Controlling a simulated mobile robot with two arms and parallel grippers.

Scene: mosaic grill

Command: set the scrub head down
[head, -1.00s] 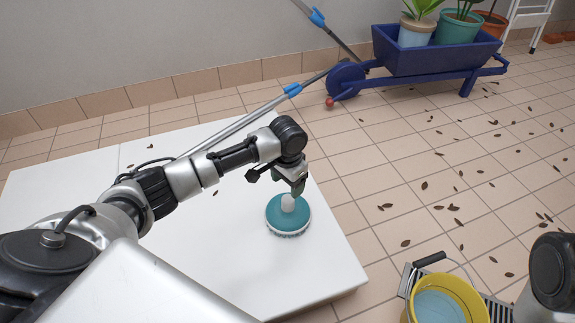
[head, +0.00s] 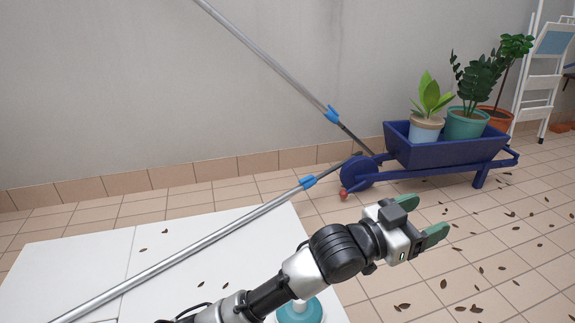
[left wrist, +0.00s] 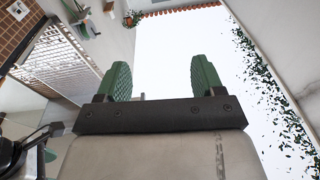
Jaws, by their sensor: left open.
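The teal scrub head (head: 301,312) with its pale stub sits on the white table (head: 180,240) at the bottom of the head view. It is partly cut off by the frame edge and partly covered by my left arm. My left gripper (head: 428,218) is open and empty, its green fingers spread. It is raised to the right of the scrub head, apart from it. In the left wrist view the fingers (left wrist: 162,82) are apart with nothing between them.
A grey pole with a blue clip (head: 200,240) slants across the table. A second pole (head: 270,60) leans at the wall. A blue wheelbarrow planter (head: 450,153) with potted plants stands at the back right. Dry leaves dot the tiles and table.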

